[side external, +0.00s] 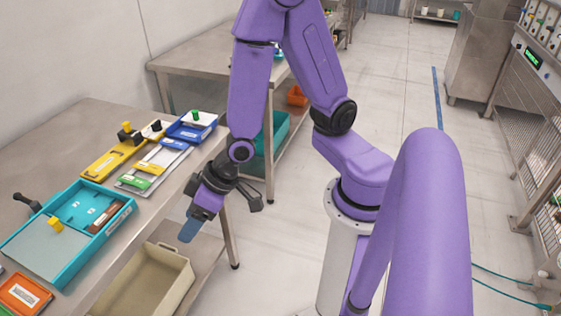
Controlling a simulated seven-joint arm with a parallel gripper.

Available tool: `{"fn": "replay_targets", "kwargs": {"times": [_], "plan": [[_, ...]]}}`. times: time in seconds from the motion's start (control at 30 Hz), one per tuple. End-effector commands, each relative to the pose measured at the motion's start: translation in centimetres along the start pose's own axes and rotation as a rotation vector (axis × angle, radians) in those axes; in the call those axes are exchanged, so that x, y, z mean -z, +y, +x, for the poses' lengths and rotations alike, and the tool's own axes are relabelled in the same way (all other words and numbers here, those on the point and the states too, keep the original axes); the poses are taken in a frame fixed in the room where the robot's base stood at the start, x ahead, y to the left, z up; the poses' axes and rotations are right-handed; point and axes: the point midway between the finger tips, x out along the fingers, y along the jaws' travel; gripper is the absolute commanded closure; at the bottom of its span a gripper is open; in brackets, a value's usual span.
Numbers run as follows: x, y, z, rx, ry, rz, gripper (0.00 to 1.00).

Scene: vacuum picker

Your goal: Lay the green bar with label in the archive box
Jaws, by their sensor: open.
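A small green bar (138,182) lies on the light grey tray (128,188) on the table; its label is too small to read. A yellow-green bar (150,168) lies just behind it. My gripper (190,232) hangs tilted down beside the table's right edge, to the right of and apart from the green bar. Its blue tip shows; no held object can be made out. I cannot tell which container is the archive box; a beige open bin (187,258) stands below the table edge.
A yellow tray (92,176) and a blue tray (210,130) stand farther back. An orange labelled tray (40,306) is at front left.

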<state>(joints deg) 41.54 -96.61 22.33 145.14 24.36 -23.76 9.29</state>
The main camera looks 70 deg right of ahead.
Motion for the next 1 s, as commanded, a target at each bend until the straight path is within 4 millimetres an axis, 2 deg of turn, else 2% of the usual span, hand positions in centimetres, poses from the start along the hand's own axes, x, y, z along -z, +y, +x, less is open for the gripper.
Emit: {"fn": "replay_targets", "kwargs": {"times": [0.1,0.27,0.4,0.6,0.8,1.0], "plan": [[-1.4,-2.0,-3.0,0.069,-0.116,-0.104,0.37],[-3.8,-3.0,-7.5,0.120,-0.273,-0.274,0.37],[-5.8,-2.5,-11.8,0.129,-0.395,-0.435,0.37],[-7.8,0.0,-17.1,0.091,-0.530,-0.626,0.37],[-8.6,1.7,-19.6,0.052,-0.595,-0.710,0.36],[-8.7,1.9,-19.9,0.046,-0.606,-0.720,0.36]]}}
